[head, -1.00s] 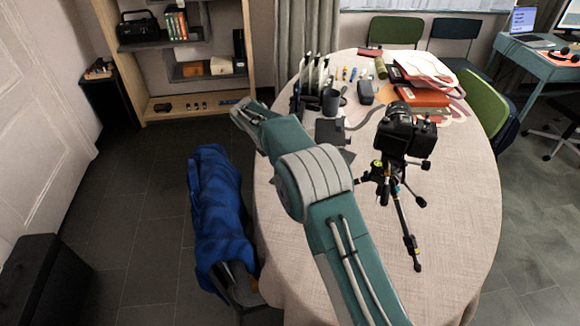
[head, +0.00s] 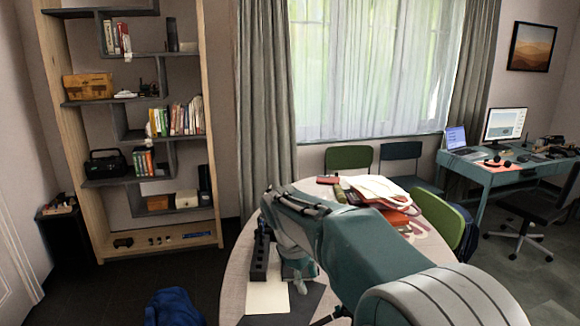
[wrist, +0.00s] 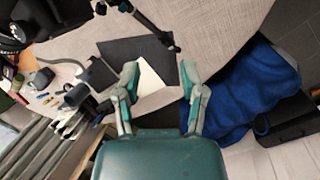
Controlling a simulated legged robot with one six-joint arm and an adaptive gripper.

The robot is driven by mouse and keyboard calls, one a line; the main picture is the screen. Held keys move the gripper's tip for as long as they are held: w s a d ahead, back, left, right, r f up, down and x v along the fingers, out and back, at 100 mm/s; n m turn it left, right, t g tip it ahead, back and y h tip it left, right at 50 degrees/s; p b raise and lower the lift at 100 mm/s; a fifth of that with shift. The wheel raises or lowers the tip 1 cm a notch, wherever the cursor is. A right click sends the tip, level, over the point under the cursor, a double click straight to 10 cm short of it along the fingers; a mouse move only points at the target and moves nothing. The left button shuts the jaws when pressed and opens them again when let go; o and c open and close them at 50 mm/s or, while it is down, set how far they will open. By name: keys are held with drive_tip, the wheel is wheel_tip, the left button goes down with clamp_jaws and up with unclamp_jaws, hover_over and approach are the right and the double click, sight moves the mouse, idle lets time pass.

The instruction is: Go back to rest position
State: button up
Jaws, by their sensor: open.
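My gripper (wrist: 158,78) shows in the wrist view with its two fingers spread apart and nothing between them. Below it lie a dark mat and a pale sheet (wrist: 149,79) on the cloth-covered table (wrist: 215,22). In the head view my arm reaches over the round table (head: 236,285) and hides much of its top. A black tripod leg (wrist: 150,25) stands at the top of the wrist view, close to the mat.
A dark holder (head: 260,257) stands on the table's left part. Books and papers (head: 385,190) lie at the back. A blue cloth (head: 173,307) is left of the table, and a tall shelf (head: 72,150) stands behind. Open floor lies between shelf and table.

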drive_tip(key=s+d+m+t+y, duration=0.1)
drive_tip(key=s+d+m, duration=0.2)
drive_tip(key=s, duration=0.6)
drive_tip(key=s+d+r+m+t+y, duration=0.1)
drive_tip(key=s+d+m, duration=0.3)
drive_tip(key=s, duration=0.4)
drive_tip(key=s+d+r+m+t+y, duration=0.1)
drive_tip(key=s+d+m, duration=0.3)
drive_tip(key=s, duration=0.5)
drive_tip(key=shift+s+d+t, duration=0.3)
drive_tip(key=shift+d+t, duration=0.05)
drive_tip(key=shift+t, duration=0.45)
